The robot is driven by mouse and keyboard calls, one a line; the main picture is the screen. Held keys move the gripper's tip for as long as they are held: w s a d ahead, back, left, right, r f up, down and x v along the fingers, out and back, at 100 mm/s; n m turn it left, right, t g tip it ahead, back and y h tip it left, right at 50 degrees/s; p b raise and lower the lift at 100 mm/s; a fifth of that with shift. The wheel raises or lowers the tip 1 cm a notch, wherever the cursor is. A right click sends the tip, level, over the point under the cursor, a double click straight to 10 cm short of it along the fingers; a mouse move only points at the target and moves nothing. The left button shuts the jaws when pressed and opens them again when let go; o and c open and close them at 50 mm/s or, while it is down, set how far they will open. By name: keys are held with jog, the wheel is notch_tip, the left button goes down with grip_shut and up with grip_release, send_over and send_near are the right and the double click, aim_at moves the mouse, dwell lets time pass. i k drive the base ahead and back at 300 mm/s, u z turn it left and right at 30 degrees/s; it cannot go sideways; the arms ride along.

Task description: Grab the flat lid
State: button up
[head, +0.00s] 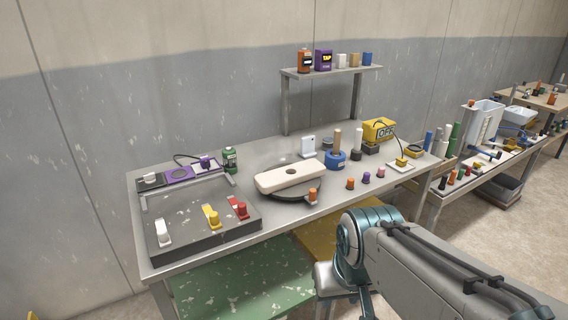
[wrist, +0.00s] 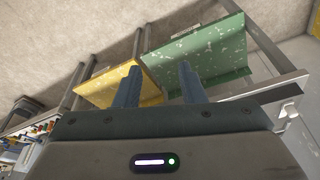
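A flat cream slab with rounded corners and a dark round spot in its middle, which looks like the flat lid (head: 272,180), lies on a dark round turntable (head: 290,197) on the workbench in the head view. My gripper (wrist: 160,80) is open and empty in the wrist view, its two dark fingers apart. The wrist view does not show the lid. In the head view my arm is at the lower right, in front of the bench, well apart from the lid.
A dark tray (head: 190,245) with white, yellow and red pieces is at the bench's left. A green bottle (head: 230,160), blue container (head: 336,160) and small orange, purple and pink pieces surround the lid. A raised shelf (head: 330,72) stands behind. Green (head: 240,285) and yellow panels are below.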

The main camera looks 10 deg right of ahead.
aim_at(267, 182)
jog(key=i, duration=1.4)
